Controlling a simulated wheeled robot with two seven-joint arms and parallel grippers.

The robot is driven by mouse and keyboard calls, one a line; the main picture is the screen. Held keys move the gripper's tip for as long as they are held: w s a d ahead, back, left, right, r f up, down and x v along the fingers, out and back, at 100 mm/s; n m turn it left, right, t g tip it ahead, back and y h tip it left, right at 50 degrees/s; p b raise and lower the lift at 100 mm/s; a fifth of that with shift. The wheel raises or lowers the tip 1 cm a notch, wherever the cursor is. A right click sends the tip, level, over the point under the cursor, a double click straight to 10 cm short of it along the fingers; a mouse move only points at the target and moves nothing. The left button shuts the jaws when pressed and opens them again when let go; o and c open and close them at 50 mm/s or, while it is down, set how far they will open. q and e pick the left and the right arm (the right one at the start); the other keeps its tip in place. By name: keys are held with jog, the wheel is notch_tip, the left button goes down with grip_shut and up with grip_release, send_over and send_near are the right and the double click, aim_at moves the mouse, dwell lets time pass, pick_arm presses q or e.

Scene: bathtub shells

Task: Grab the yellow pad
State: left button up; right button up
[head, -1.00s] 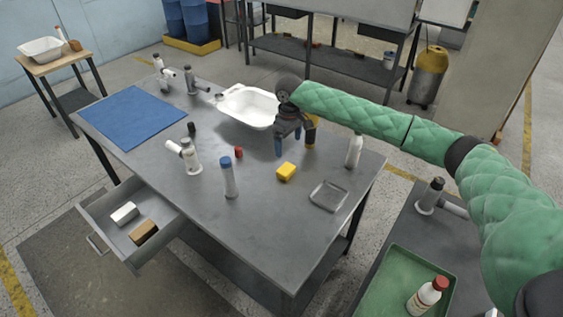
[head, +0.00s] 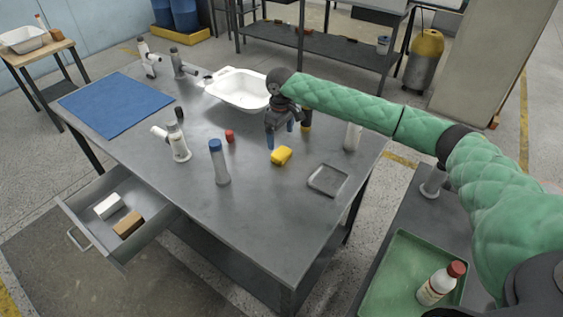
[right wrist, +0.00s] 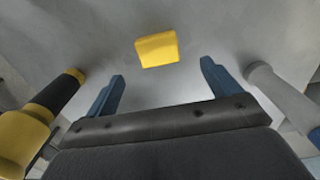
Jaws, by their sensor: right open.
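The yellow pad (head: 282,155) is a small block lying on the grey metal table. My right gripper (head: 280,138) is just behind and above it in the head view, with its blue fingers pointing down. In the right wrist view the pad (right wrist: 157,50) shows beyond and between the two open fingers (right wrist: 160,88), with nothing held between them. The gripper and pad look apart. My left gripper is not in view.
A blue-capped bottle (head: 219,162), red cap (head: 229,136), metal dish (head: 328,180) and white basin (head: 240,90) are on the table. A drawer (head: 120,215) is open at front left.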

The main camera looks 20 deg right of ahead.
aim_at(281, 152)
jog(key=shift+f, duration=1.95)
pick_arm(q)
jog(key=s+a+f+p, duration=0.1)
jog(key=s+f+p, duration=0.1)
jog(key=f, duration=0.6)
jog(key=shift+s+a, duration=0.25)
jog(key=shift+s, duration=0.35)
pick_arm(e)
notch_tip(281, 152, down, 5)
jog(key=shift+d+f, duration=0.1)
jog(key=shift+d, duration=0.05)
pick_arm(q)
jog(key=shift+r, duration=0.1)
pick_arm(e)
jog(key=shift+w, duration=0.1)
jog(key=c, duration=1.1)
